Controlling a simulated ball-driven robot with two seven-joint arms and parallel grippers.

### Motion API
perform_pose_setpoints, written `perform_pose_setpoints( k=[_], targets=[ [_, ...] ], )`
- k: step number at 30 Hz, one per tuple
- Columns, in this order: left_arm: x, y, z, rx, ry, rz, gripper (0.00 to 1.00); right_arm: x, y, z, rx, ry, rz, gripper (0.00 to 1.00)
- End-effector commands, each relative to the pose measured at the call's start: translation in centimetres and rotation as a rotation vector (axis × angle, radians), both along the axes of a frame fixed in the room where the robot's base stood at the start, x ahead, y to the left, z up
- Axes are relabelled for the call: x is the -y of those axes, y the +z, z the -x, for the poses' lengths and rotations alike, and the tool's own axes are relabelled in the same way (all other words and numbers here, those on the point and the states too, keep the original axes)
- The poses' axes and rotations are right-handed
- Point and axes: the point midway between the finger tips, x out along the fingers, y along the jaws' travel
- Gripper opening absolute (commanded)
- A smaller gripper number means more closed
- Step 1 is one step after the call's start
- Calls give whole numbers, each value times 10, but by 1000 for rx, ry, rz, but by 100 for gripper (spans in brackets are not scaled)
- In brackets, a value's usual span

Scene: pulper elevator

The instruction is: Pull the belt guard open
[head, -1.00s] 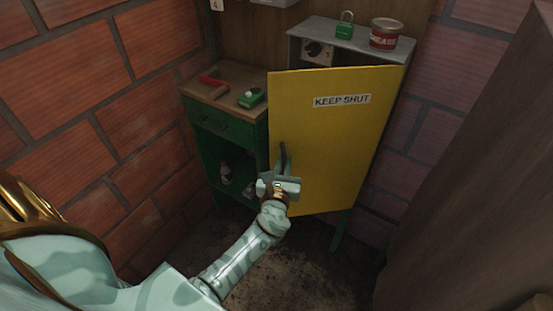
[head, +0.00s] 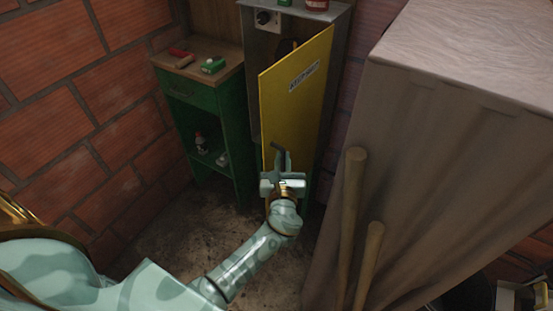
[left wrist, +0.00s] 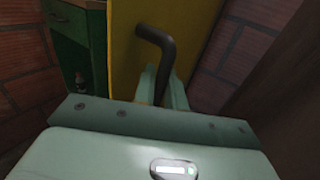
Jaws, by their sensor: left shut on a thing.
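The belt guard is a yellow door (head: 291,100) with a "KEEP SHUT" label, on a grey cabinet (head: 329,32). It stands swung out, seen at a steep angle, with part of the cabinet's inside showing above it. Its dark bent handle (head: 279,150) is near the door's left edge; it shows large in the left wrist view (left wrist: 161,50). My left gripper (head: 282,172) is shut on the handle, its fingers on either side of it in the left wrist view. My right gripper is not in view.
A green cabinet (head: 213,122) with a wooden top stands left of the guard, holding bottles on its shelf. A large covered block (head: 450,130) fills the right, with two wooden poles (head: 350,210) leaning before it. Dark floor (head: 190,235) lies open at lower left.

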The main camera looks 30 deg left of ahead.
Motion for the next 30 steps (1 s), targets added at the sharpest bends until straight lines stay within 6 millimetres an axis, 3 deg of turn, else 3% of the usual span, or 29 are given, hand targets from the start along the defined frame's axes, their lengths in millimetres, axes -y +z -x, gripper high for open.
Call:
perform_pose_setpoints(
  k=[20,21,22,30],
  targets=[
    [10,3,-4,5,-2,-1,0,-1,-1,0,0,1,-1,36],
    [10,3,-4,5,-2,-1,24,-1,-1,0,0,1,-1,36],
    [10,3,-4,5,-2,-1,29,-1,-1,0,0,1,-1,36],
    [9,1,-3,2,-1,-1,29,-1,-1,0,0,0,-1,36]
  ],
)
